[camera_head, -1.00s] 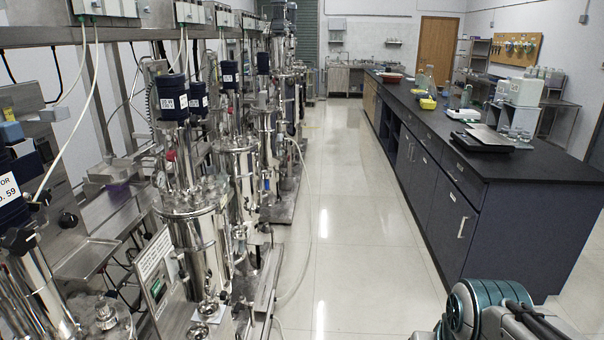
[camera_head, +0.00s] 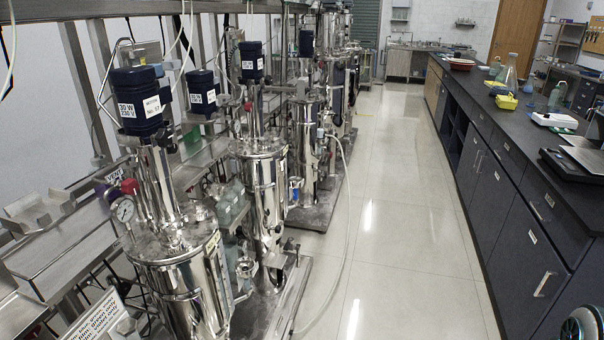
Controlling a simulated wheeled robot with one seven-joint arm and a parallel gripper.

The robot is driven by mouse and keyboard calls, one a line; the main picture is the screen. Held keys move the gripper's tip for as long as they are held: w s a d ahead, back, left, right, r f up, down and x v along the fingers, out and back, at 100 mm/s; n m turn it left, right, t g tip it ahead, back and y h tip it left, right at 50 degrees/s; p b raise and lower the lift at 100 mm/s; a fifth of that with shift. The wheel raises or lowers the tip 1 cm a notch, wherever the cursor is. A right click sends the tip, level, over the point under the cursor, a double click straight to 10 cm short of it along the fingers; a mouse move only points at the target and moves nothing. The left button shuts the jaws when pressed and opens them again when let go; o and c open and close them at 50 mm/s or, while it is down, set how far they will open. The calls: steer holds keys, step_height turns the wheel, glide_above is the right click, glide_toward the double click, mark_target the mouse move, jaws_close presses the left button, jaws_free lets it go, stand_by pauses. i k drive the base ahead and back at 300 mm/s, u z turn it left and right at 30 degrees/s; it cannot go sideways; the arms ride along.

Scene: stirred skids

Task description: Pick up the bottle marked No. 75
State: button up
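I cannot make out a bottle marked No. 75. Small greenish glass-like vessels (camera_head: 230,203) stand partly hidden behind the steel reactors on the left, and I can read no number on them. A clear flask-shaped vessel (camera_head: 509,82) and a small greenish bottle (camera_head: 555,96) stand on the dark bench at right, too small to read. My gripper is not in view; only a piece of my arm shows at the bottom right corner.
Steel reactors (camera_head: 182,275) with dark blue motors (camera_head: 138,112) line the left side on skids. A pale hose (camera_head: 347,215) hangs to the floor beside them. The long dark bench (camera_head: 520,150) runs along the right. The pale floor aisle (camera_head: 405,210) between is clear.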

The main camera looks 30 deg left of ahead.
mark_target(239, 187)
steer(key=u, duration=0.05)
steer(key=i, duration=1.6)
steer(key=u, duration=0.85)
steer(key=i, duration=1.1)
steer(key=u, duration=1.65)
steer(key=i, duration=0.65)
steer(key=u, duration=0.5)
